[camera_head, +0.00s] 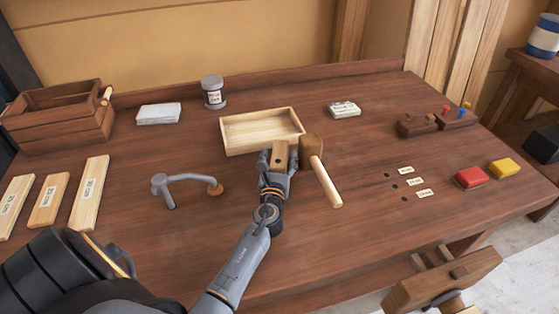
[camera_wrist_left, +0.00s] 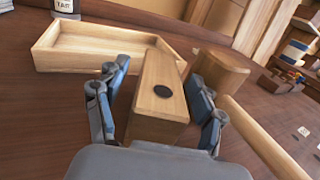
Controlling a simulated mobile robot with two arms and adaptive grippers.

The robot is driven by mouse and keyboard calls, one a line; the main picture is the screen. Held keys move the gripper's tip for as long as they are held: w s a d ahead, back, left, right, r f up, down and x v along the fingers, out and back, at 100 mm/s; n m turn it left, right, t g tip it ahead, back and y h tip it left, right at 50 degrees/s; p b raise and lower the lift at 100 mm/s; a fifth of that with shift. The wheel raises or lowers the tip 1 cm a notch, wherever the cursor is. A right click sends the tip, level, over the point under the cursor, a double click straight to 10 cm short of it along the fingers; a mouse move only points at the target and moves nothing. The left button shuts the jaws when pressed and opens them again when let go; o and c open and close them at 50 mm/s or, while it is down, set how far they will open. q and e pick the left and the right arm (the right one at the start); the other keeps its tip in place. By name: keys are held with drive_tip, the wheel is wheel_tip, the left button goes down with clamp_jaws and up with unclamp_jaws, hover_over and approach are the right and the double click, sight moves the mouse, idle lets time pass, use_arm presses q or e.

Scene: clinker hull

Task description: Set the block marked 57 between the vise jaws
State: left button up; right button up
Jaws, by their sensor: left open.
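A wooden block (camera_head: 280,153) stands on the bench between the fingers of my left gripper (camera_head: 277,165). In the left wrist view the block (camera_wrist_left: 160,95) has a dark round spot on its face; I can read no number on it. The gripper (camera_wrist_left: 158,105) is open, with one finger on each side of the block and gaps visible. The wooden vise (camera_head: 440,280) is at the bench's front right edge, partly cut off by the bottom of the head view. My right gripper is not in view.
A mallet (camera_head: 321,172) lies right beside the block. A shallow wooden tray (camera_head: 229,147) is just behind. A grey holdfast (camera_head: 187,180) lies to the left. Labelled boards (camera_head: 90,192) are at far left; red (camera_head: 470,177) and yellow (camera_head: 505,168) blocks at right. The front middle right is clear.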

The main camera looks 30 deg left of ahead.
use_arm(q)
drive_tip(key=shift+x, duration=0.8)
drive_tip(key=shift+s+f, duration=0.1)
drive_tip(key=shift+c, duration=1)
drive_tip(key=c, duration=1.1)
clamp_jaws()
